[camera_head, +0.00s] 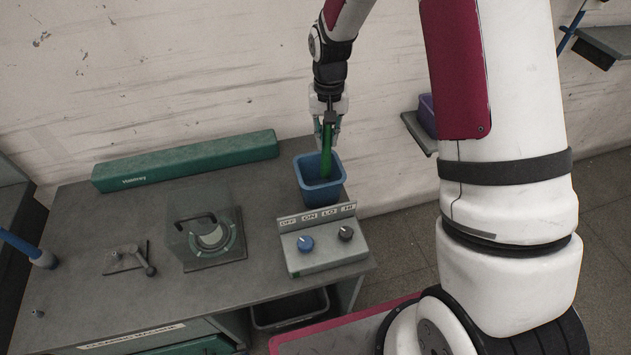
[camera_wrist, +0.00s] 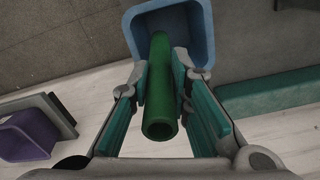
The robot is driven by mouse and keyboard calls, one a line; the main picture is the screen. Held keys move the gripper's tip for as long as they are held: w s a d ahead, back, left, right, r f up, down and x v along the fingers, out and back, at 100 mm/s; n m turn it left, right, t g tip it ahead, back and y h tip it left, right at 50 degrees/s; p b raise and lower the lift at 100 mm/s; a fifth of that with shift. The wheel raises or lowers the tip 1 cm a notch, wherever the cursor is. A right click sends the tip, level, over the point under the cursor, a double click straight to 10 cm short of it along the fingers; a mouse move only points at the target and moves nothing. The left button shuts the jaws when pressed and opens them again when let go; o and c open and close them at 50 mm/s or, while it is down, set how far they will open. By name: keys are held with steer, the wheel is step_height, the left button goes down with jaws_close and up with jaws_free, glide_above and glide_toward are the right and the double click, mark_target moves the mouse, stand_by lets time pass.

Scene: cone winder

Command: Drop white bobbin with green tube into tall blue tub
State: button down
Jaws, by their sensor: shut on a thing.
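The green tube (camera_head: 327,160) is between the fingers of my gripper (camera_head: 328,132), which is shut on it. The tube points down, and its lower part is within the mouth of the tall blue tub (camera_head: 323,196). In the wrist view, the green tube (camera_wrist: 163,100) runs between the two fingertips (camera_wrist: 162,80), and its far end overlaps the inside of the blue tub (camera_wrist: 206,30). No white winding of this bobbin can be made out. The tub stands upright at the back right of the grey bench.
A control box (camera_head: 322,254) with two knobs stands in front of the tub. A clear-covered unit (camera_head: 205,235) and a long green box (camera_head: 187,160) are to the left. A white bobbin with blue tube (camera_head: 42,259) is at the far left. A purple tub (camera_wrist: 25,135) sits on a side shelf.

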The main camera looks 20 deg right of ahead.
steer(key=shift+f+b, duration=0.55)
steer(key=shift+f, duration=2.35)
steer(key=c, duration=1.4)
jaws_free()
step_height(320, 180, up, 12)
steer(key=shift+r, duration=0.1)
